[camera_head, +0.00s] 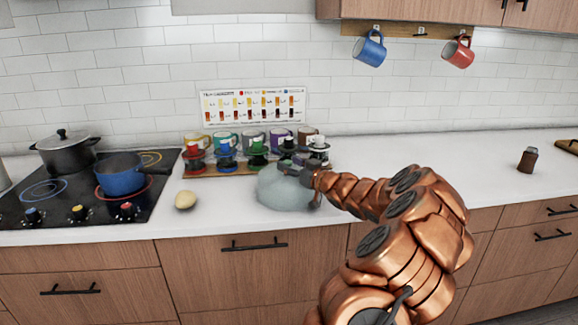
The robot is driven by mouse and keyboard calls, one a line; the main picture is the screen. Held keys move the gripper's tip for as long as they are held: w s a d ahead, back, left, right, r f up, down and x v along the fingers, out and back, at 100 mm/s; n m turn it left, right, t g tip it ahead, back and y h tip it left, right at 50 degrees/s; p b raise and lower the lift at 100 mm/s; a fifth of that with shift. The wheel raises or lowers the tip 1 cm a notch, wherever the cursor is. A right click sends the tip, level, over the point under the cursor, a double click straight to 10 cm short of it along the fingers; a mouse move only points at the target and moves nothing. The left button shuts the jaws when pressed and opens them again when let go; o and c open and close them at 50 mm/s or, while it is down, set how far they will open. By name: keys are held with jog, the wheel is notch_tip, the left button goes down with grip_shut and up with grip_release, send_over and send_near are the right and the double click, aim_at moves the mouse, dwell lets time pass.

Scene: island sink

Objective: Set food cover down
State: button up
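The food cover (283,193) is a cloudy, see-through, pale blue-grey dome. It is at the white counter's front part, close to or on the surface; I cannot tell whether its rim touches. My gripper (294,170) is at the top of the dome, reaching in from the right on my copper-coloured arm. The fingers are small and dark at this spot, so I cannot make out whether they are closed around the cover's knob. Whatever is under the cover is not clear through it.
A pale, egg-like object (185,200) lies left of the cover. Behind it stands a wooden rack (185,172) with colourful mugs and drippers. A stove (70,205) with a blue pot (119,180) is at left. The counter (430,165) is mostly clear at right, with a brown jar (527,161).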

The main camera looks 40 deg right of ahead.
jog(key=shift+r, duration=0.2)
jog(key=shift+s+f, duration=0.1)
jog(key=shift+s, duration=0.1)
jog(key=s+b, duration=0.1)
jog(key=s, duration=1)
jog(key=shift+s+a, duration=0.3)
jog(key=shift+a, duration=0.1)
dwell(0.4)
